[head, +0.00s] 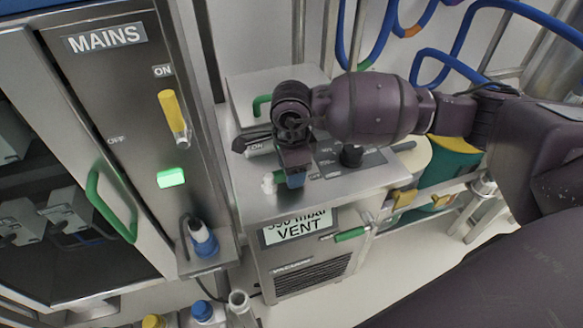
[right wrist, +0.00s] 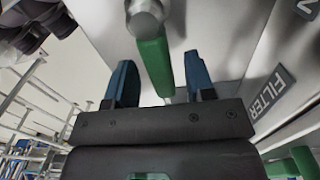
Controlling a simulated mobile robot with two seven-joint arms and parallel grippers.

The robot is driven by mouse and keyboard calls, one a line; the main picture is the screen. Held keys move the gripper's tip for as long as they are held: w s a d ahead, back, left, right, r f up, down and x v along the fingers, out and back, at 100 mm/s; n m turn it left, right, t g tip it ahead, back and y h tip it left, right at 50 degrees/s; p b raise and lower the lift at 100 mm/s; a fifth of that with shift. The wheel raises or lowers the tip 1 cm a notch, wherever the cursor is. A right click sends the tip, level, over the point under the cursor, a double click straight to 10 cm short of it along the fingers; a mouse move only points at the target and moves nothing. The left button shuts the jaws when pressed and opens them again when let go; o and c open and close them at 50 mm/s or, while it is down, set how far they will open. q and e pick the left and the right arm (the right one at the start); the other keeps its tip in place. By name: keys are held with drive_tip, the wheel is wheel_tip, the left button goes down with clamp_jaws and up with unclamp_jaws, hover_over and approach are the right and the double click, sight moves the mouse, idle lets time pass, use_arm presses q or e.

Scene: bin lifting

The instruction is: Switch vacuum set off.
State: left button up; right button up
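The vacuum set (head: 262,215) is a grey metal cabinet in the middle of the head view, with a sloped control top and a VENT display (head: 298,229). An ON label (head: 256,147) shows on its top, partly behind my right gripper. My left gripper is not in view.
A MAINS panel (head: 98,95) with a yellow lever (head: 174,112) at ON and a lit green lamp (head: 171,178) stands left. A black knob (head: 351,156) and a green front valve handle (head: 350,235) are near my right arm. A FILTER label (right wrist: 270,92) shows in the right wrist view.

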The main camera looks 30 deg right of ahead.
wheel_tip(320, 180, up, 11)
drive_tip(key=p, duration=0.1)
idle(0.7)
drive_tip(key=shift+f, duration=0.15)
